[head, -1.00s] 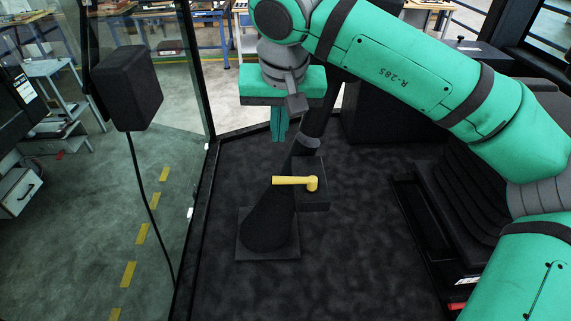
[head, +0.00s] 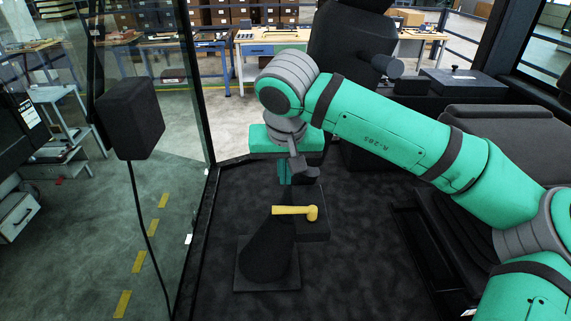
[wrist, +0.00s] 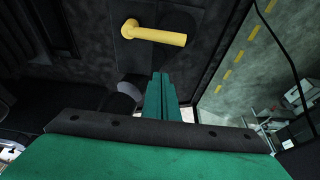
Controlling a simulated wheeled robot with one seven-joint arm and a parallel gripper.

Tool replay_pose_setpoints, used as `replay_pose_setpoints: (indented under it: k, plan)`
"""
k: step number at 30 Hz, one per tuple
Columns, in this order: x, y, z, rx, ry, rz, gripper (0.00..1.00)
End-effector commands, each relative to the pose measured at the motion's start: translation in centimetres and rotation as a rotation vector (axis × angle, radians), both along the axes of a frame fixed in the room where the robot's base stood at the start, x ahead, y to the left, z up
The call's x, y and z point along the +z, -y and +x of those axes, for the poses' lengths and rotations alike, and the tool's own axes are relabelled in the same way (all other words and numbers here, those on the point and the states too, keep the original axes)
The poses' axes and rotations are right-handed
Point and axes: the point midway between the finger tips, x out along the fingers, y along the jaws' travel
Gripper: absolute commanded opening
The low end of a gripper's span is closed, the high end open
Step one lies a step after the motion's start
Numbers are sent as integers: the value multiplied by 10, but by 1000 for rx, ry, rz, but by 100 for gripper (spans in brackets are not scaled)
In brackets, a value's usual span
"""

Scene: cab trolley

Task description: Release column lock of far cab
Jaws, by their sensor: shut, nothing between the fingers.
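The column lock is a yellow lever (head: 295,212) on a dark block at the side of the black steering column (head: 267,251). In the head view the lever lies about level, its hub at the right and its free end to the left. In the wrist view the yellow lever (wrist: 155,34) shows at the top, beyond the fingertips. My gripper (head: 285,182) is just above and behind the lever in the head view, apart from it. Its green fingers (wrist: 161,77) are together and empty. The upper column is partly hidden behind my arm.
A glass pane and dark frame stand left of the column, with a black box (head: 130,118) on a cable outside. A black seat (head: 505,130) is at the right. The dark floor (head: 360,245) right of the column is clear.

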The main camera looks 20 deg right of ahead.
Motion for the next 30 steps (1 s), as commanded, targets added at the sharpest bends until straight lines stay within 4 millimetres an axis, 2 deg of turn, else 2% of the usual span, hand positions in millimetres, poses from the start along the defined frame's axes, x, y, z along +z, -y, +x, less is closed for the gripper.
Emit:
replay_pose_setpoints:
  k: [5,9,15,30]
  plan:
    - [-31,2,11,2,-1,3,0]
    - [-33,-4,-10,3,1,0,0]
    - [-36,-8,-25,3,1,1,0]
    - [-36,-11,-27,9,1,1,0]
